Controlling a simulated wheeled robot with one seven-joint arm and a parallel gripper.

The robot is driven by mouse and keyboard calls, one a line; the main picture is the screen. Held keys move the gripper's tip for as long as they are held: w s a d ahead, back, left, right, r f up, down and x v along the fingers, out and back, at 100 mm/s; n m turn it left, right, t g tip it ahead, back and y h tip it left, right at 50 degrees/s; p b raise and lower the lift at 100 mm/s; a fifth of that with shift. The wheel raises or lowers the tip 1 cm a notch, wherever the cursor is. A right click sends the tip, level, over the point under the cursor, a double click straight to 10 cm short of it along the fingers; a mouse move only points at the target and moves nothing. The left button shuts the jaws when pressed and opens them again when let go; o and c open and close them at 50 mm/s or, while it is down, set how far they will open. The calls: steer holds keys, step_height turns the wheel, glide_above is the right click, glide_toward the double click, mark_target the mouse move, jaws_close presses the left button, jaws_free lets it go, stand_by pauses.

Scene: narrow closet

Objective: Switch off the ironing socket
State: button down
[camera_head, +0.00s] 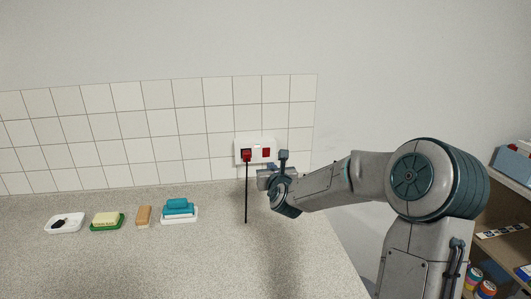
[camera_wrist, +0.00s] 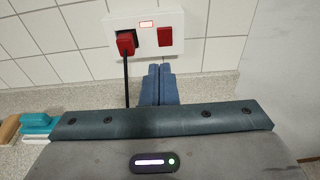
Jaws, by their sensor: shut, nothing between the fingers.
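The white socket plate (camera_head: 240,146) is on the tiled wall above the counter, and it fills the upper middle of the wrist view (camera_wrist: 180,19). A red plug (camera_head: 247,155) with a black cord sits in its left side, seen closer in the wrist view (camera_wrist: 126,43). A red square switch (camera_wrist: 165,36) is on its right side; its tilt is not clear. A small reddish lit window (camera_wrist: 147,24) is at the top middle. My gripper (camera_wrist: 160,70) is shut and empty, its blue fingertips just below the plate between plug and switch. In the head view my wrist partly covers the fingers.
The black cord (camera_head: 246,195) hangs from the plug onto the speckled counter (camera_head: 200,260). Several dishes and blocks, including a blue sponge (camera_head: 178,204) on a tray, lie at left. A shelf (camera_head: 500,232) stands at far right.

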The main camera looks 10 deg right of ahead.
mark_target(264, 149)
steer(key=w+p, duration=0.1)
steer(key=w, duration=0.3)
steer(key=w+p, duration=0.2)
steer(key=w, duration=0.1)
steer(key=w+p, duration=0.1)
steer(key=w, duration=0.3)
steer(key=shift+w+f, duration=0.25)
steer(key=shift+w, duration=0.1)
